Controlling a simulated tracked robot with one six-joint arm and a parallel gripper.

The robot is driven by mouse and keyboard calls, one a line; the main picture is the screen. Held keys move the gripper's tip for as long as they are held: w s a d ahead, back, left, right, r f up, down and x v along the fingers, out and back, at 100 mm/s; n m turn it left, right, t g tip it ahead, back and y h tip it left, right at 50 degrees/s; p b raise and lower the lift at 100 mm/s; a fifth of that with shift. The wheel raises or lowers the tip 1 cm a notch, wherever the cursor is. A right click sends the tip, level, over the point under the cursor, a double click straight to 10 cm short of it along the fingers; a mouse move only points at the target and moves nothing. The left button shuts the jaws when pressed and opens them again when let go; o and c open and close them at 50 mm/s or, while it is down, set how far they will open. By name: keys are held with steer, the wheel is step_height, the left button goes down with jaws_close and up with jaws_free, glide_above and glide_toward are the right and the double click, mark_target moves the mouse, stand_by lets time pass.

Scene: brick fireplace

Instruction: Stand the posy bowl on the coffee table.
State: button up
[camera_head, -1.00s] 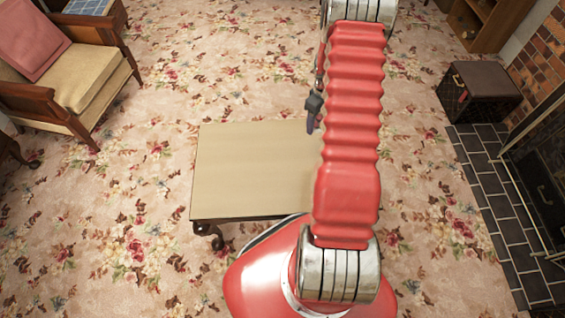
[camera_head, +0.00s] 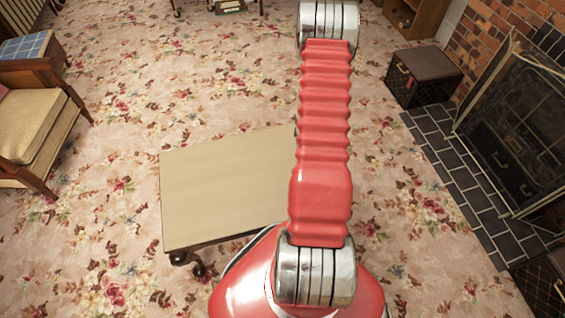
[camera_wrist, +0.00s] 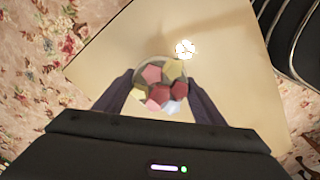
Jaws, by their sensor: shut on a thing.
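The posy bowl (camera_wrist: 143,96), a small round bowl filled with pink, red, yellow and pale flowers, is between the two dark fingers of my gripper (camera_wrist: 160,80) in the wrist view. The fingers are shut on it from both sides. The pale-topped coffee table (camera_head: 220,190) stands just ahead of my base in the head view, partly hidden by my red arm. Its top also fills much of the wrist view (camera_wrist: 225,85), below the bowl. I cannot tell whether the bowl touches the top. The gripper and bowl do not show in the head view.
A small bright white round patch or thing (camera_wrist: 186,49) is on the tabletop near the bowl. A wooden armchair (camera_head: 35,130) is at left. A dark box (camera_head: 424,76) and the fireplace screen (camera_head: 520,120) are at right. Floral carpet (camera_head: 200,80) is open beyond the table.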

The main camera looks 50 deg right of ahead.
steer(key=shift+f, duration=2.95)
steer(key=shift+f, duration=1.9)
steer(key=o, duration=1.3)
steer(key=shift+r, duration=6)
